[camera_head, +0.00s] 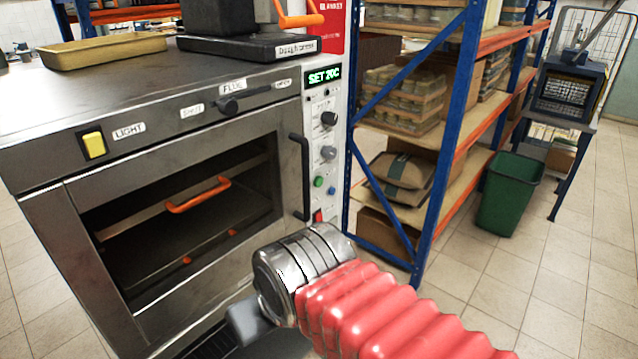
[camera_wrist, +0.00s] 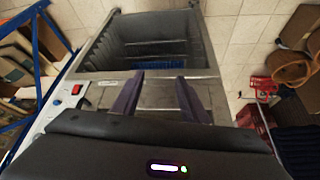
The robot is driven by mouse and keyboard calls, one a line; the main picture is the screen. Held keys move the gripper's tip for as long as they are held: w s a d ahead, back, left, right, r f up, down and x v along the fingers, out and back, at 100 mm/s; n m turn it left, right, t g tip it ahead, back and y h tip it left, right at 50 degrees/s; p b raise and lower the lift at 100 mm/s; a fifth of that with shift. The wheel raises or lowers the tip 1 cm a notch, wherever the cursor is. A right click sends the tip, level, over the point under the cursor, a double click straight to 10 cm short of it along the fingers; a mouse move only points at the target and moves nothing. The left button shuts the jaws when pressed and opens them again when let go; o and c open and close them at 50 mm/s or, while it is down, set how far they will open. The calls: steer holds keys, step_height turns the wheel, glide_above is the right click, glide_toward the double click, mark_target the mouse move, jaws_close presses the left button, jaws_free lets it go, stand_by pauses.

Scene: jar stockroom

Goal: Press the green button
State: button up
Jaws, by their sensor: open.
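The green button (camera_head: 318,182) is a small round knob on the pale control panel (camera_head: 325,115) at the right side of the oven front. A blue button (camera_head: 331,190) sits just right of it, and grey knobs are above. My gripper (camera_wrist: 160,82) shows two dark fingers held apart with nothing between them in the wrist view. In the head view my arm's metal wrist is below the panel, apart from the button; the fingers are mostly hidden there. I cannot make out the green button in the wrist view.
The oven (camera_head: 190,190) has a vertical black handle (camera_head: 300,175) left of the panel. A red switch (camera_head: 318,216) is low on the panel and shows in the wrist view (camera_wrist: 77,89). Blue-orange shelving (camera_head: 450,140) stands close on the right. A green bin (camera_head: 508,195) is beyond; floor is open right.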

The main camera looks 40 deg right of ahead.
jaws_close()
stand_by(1.5)
